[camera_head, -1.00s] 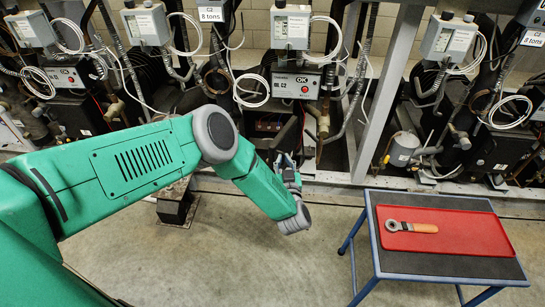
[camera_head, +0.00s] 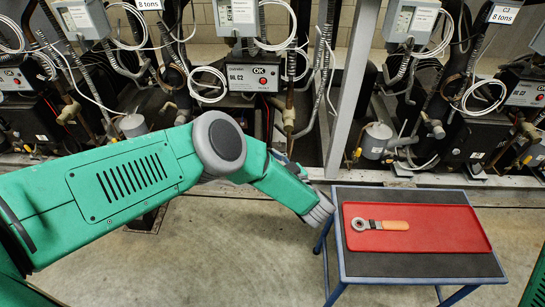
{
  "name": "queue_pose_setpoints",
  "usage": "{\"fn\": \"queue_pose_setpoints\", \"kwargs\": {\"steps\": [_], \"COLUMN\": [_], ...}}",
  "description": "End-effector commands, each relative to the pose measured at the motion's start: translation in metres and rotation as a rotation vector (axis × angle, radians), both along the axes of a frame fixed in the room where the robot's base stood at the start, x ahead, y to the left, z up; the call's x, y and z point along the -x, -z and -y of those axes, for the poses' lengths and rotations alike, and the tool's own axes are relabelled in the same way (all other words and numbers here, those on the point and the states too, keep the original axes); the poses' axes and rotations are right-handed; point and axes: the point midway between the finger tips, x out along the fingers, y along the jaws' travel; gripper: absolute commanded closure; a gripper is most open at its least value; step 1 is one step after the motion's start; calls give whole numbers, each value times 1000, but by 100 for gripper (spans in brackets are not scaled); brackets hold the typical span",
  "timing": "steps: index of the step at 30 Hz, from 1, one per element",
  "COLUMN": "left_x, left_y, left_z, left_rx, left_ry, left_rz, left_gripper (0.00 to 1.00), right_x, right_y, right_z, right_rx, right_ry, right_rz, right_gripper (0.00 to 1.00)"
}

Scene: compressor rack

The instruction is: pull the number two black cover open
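The compressor unit labelled "OIL C2" (camera_head: 253,77) stands in the rack at the upper middle, with a dark box-like area below it. I cannot make out clearly which dark surface there is the number two black cover, or how far open it is. My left arm comes in from the left and crosses in front of the lower part of this unit. A small dark part of my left gripper (camera_head: 287,161) shows behind the forearm. Its fingers are mostly hidden, so its opening and any contact cannot be seen. My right gripper is out of view.
A blue-framed table (camera_head: 415,264) at the right holds a red tray (camera_head: 450,228) with an orange-handled ratchet wrench (camera_head: 380,225). A grey rack post (camera_head: 352,90) stands right of the C2 unit. Hoses and cables crowd the rack. Bare floor lies in front.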

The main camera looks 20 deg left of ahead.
Motion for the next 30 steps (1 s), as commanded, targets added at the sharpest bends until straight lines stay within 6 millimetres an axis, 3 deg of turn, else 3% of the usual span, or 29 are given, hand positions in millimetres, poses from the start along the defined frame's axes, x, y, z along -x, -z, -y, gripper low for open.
{"fn": "queue_pose_setpoints", "kwargs": {"steps": [9,12,23,30], "left_x": [-1,-1,-1,-3], "left_y": [-1,-1,-4,-41], "left_z": [0,0,0,1], "left_rx": [-3,-3,-2,-1], "left_ry": [-2,-2,0,1], "left_rz": [1,1,1,3], "left_gripper": [100,72,72,72], "right_x": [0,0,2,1], "right_y": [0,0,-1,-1], "right_z": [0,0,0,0], "right_rx": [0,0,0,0], "right_ry": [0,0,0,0], "right_rz": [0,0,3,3], "right_gripper": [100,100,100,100]}}
